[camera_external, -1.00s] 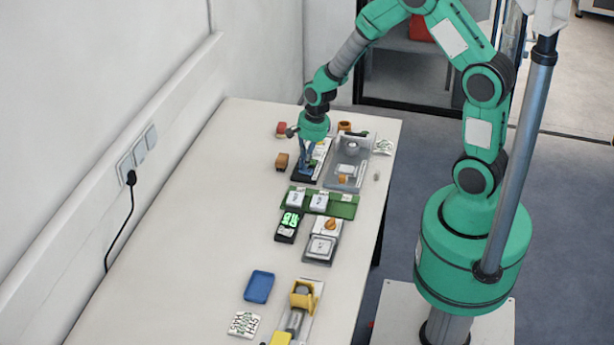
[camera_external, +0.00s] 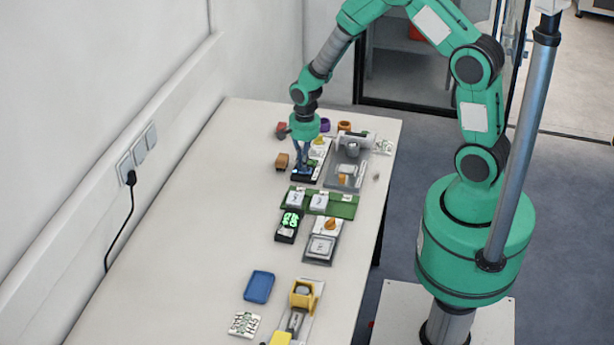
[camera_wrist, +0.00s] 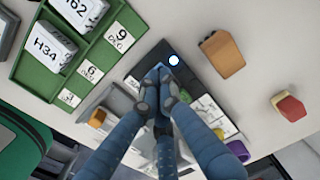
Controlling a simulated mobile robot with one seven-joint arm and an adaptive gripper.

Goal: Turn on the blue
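A black device (camera_external: 309,173) lies toward the far end of the table, left of a grey machine. A small round white spot (camera_wrist: 174,60) shows on its dark top in the wrist view; I cannot tell whether it is a button or a lamp. My gripper (camera_external: 302,168) points down at the left part of this device. In the wrist view its blue fingers (camera_wrist: 160,80) come together just beside the white spot, with nothing visible held between them. Whether the tips touch the surface is not clear. The fingers hide part of the device.
A brown block (camera_external: 282,160) and a red-yellow block (camera_wrist: 289,106) stand close by. A green tray (camera_external: 345,207) with white boxes lies nearer the camera. The grey machine (camera_external: 347,175) stands to the right. A blue tray (camera_external: 259,287) lies at the near end. The table's left side is clear.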

